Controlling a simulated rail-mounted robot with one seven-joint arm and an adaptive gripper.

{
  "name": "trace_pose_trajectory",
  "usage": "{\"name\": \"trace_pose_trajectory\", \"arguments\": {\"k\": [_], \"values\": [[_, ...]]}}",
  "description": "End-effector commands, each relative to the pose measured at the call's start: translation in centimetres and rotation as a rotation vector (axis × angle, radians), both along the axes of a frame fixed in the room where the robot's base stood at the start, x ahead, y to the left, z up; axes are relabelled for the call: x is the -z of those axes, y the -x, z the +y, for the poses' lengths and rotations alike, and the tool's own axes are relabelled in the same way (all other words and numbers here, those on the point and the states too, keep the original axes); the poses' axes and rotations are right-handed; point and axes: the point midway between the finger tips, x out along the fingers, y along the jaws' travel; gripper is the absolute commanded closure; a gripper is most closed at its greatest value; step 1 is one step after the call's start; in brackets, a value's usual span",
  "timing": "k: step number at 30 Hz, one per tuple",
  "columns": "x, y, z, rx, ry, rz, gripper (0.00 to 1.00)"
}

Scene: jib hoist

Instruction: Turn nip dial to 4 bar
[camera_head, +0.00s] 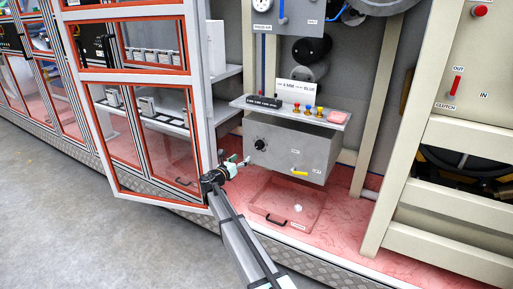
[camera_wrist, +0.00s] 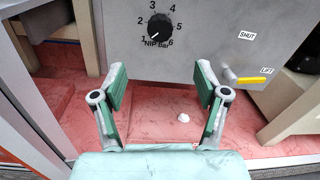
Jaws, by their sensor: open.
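The nip dial (camera_wrist: 159,27) is a round black knob on the front of a grey metal box (camera_head: 300,152). The dial also shows in the head view (camera_head: 261,145). My gripper (camera_wrist: 160,82) is open and empty, its green-padded fingers spread below the dial and apart from it. In the head view my gripper (camera_head: 238,164) is just below and left of the dial.
A yellow lever (camera_wrist: 245,80) with SHUT and LIFT labels is at the box's lower right. An open red-framed guard door (camera_head: 150,130) stands left of my arm. A shelf (camera_head: 290,113) with coloured knobs is above.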

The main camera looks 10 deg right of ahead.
Motion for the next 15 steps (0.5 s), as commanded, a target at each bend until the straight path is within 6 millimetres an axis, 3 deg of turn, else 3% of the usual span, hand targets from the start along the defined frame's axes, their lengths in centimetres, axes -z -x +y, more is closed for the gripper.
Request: {"name": "trace_pose_trajectory", "arguments": {"k": [15], "values": [[0.0,-8.0,-6.6,0.002,-0.003,-0.002,0.27]]}}
